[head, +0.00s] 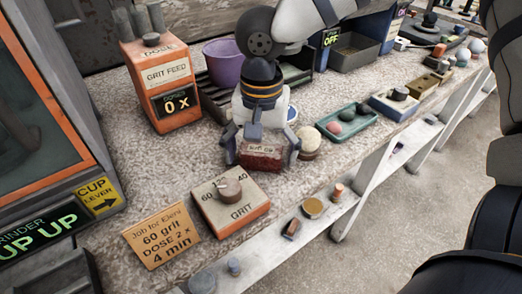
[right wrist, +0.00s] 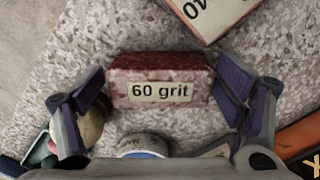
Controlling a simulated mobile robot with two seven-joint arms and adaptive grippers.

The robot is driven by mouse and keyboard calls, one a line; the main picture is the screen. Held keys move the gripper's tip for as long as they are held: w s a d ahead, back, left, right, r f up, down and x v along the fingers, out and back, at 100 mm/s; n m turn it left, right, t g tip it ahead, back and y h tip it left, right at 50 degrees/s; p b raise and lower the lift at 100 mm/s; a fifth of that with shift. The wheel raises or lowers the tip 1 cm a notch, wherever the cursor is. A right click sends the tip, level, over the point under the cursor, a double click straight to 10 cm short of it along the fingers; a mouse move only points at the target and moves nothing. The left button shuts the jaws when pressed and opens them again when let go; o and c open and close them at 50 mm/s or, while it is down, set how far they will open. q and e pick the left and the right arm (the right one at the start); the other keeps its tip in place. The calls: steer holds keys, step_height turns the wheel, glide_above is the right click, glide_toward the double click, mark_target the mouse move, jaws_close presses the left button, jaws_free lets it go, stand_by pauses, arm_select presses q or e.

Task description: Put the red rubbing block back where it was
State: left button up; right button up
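The red rubbing block (right wrist: 160,70) carries a "60 grit" label in the right wrist view and sits between the two fingertips. In the head view the block (head: 261,161) shows below my right gripper (head: 261,155), just behind the grit dial box. I cannot tell whether the block touches the bench. My left gripper is not in view.
The grit dial box (head: 231,207) stands close in front. A round tan-topped pot (head: 308,143) is close on the right, then a green tray (head: 348,128) with balls. The orange grit feed box (head: 160,85) and purple bowl (head: 222,62) stand behind. A job card (head: 160,238) lies at the front.

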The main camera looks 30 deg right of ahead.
mark_target(262, 149)
step_height(262, 149, up, 12)
steer(key=shift+r, duration=0.2)
steer(key=shift+f, duration=0.1)
stand_by(0.5)
